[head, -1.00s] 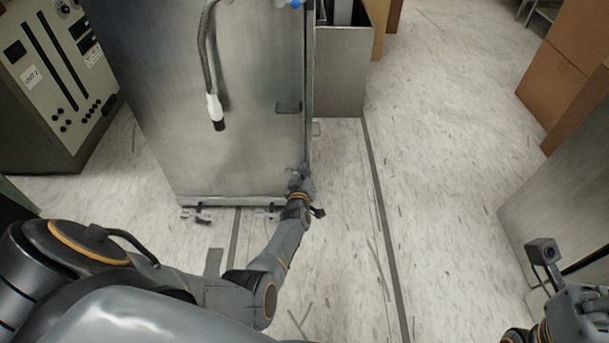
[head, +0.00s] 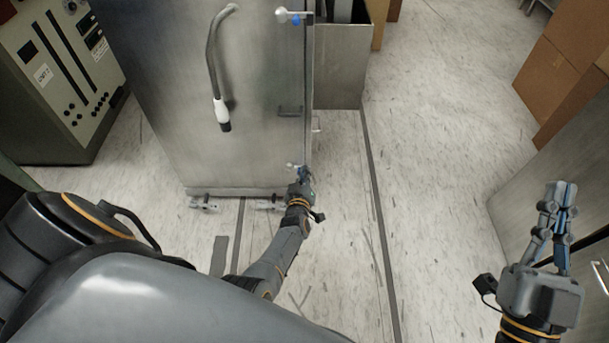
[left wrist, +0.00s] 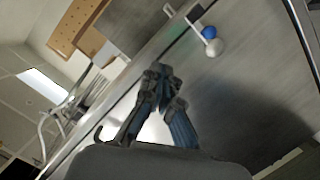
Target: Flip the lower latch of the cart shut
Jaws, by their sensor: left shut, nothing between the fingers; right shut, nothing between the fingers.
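The cart is a tall grey metal cabinet (head: 165,100). Its lower latch (head: 290,166) shows as a small white knob near the bottom of the right edge. My left gripper (head: 302,173) is shut and empty, close beside this latch; contact cannot be told. In the left wrist view, a latch lever with a white ball (left wrist: 213,47) and a blue ball (left wrist: 209,32) lies past my shut fingertips (left wrist: 160,70), apparently the lower latch. The upper latch (head: 290,16) has the same two balls, near the top edge. My right gripper (head: 562,190) is shut and empty at the right.
A curved handle (head: 216,65) and a small bracket (head: 290,110) stick out of the cart's door. Casters (head: 204,203) stand under it. A control console (head: 60,75) is at the left, brown boxes (head: 565,65) at the right. The floor (head: 430,150) between is clear.

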